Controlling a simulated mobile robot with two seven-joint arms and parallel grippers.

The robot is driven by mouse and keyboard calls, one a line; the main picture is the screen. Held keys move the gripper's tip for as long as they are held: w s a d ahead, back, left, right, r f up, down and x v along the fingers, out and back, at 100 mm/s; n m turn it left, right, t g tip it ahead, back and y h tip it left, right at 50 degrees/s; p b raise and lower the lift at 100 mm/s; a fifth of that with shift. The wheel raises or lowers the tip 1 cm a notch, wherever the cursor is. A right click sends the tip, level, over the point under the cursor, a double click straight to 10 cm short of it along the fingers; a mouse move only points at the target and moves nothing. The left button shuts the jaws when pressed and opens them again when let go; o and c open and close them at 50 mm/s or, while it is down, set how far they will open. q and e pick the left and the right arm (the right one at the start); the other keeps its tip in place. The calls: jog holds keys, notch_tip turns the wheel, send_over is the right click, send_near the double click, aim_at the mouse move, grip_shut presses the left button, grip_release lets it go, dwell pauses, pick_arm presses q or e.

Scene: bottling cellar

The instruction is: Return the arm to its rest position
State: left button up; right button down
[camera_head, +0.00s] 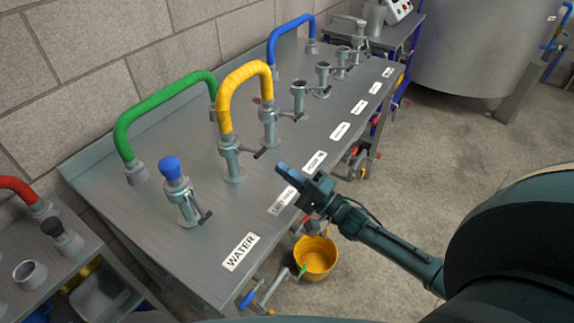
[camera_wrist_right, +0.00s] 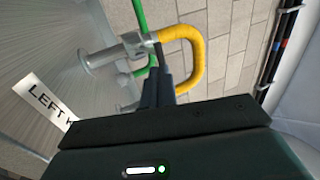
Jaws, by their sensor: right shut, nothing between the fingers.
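My right arm reaches in from the right in the head view. Its gripper (camera_head: 283,169) is shut and empty, above the front part of the steel bench (camera_head: 262,207), near the labels. In the right wrist view the shut fingers (camera_wrist_right: 158,88) point toward a valve stub (camera_wrist_right: 112,55) and the yellow hose (camera_wrist_right: 186,60). I cannot tell whether the fingertips touch the valve handle there. In the head view they look apart from the yellow hose (camera_head: 240,78). My left gripper is not in view.
Green (camera_head: 160,98) and blue (camera_head: 290,32) hoses arch over the bench, with several valve stubs. A blue-capped valve (camera_head: 175,180) stands at the left. A yellow bucket (camera_head: 315,259) is below the bench's front edge. A large steel tank (camera_head: 470,45) stands at the back right; the floor between is clear.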

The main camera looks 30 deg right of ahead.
pick_arm(q)
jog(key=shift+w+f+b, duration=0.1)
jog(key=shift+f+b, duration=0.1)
jog(key=shift+b, duration=0.45)
pick_arm(e)
jog(key=v, duration=0.9)
jog(key=shift+s+d+f, duration=0.15)
jog(key=shift+s+f, duration=0.1)
jog(key=shift+f, duration=0.2)
pick_arm(q)
jog(key=p, duration=0.2)
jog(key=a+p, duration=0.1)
jog(key=p, duration=0.1)
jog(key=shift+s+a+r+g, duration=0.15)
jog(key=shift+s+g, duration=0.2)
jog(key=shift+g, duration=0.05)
pick_arm(e)
jog(key=s+a+f+n+g+h, duration=0.3)
jog(key=s+a+n+g, duration=0.1)
jog(key=a+n, duration=0.3)
jog(key=s+a+f+n+g+h, duration=0.3)
jog(key=s+a+n+g+h, duration=0.1)
jog(key=s+a+n, duration=0.2)
jog(key=shift+s+a+n+h, duration=0.3)
jog(key=shift+s+a+n, duration=0.1)
jog(key=shift+s+n, duration=0.5)
